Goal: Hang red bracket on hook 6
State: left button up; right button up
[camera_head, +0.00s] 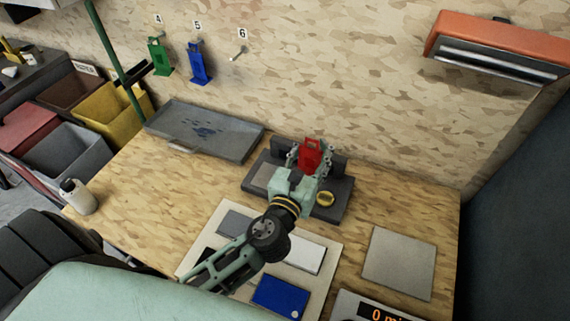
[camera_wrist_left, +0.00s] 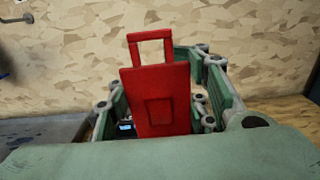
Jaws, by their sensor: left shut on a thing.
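The red bracket (camera_head: 311,154) is upright between the fingers of my left gripper (camera_head: 308,160), over the dark grey fixture (camera_head: 335,200) on the workbench. My left gripper is shut on it. In the left wrist view the bracket (camera_wrist_left: 158,95) shows its flat body and the square loop at its top, with green finger links of the gripper (camera_wrist_left: 165,110) on both sides. Its lower end is hidden. Hook 6 (camera_head: 238,54) is on the wall, bare, under the label 6, up and left of the gripper. My right gripper is not in view.
A green bracket (camera_head: 159,56) hangs at 4 and a blue bracket (camera_head: 200,64) at 5. A grey tray (camera_head: 225,143) lies by the wall. An orange lamp-like unit (camera_head: 500,45) is on the wall at right. A white bottle (camera_head: 78,197) stands at the bench's left edge.

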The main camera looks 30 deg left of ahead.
pick_arm(q)
jog(key=a+f+b, duration=0.1)
jog(key=a+f, duration=0.2)
jog(key=w+a+f+b, duration=0.1)
jog(key=a+f+b, duration=0.1)
jog(key=a+f, duration=0.1)
jog(key=a+f+b, duration=0.1)
jog(key=a+f, duration=0.2)
jog(key=shift+w+a+b, duration=0.2)
jog(key=shift+a+b, duration=0.1)
jog(key=shift+f, duration=0.4)
jog(key=shift+w, duration=0.1)
jog(key=shift+r, duration=0.1)
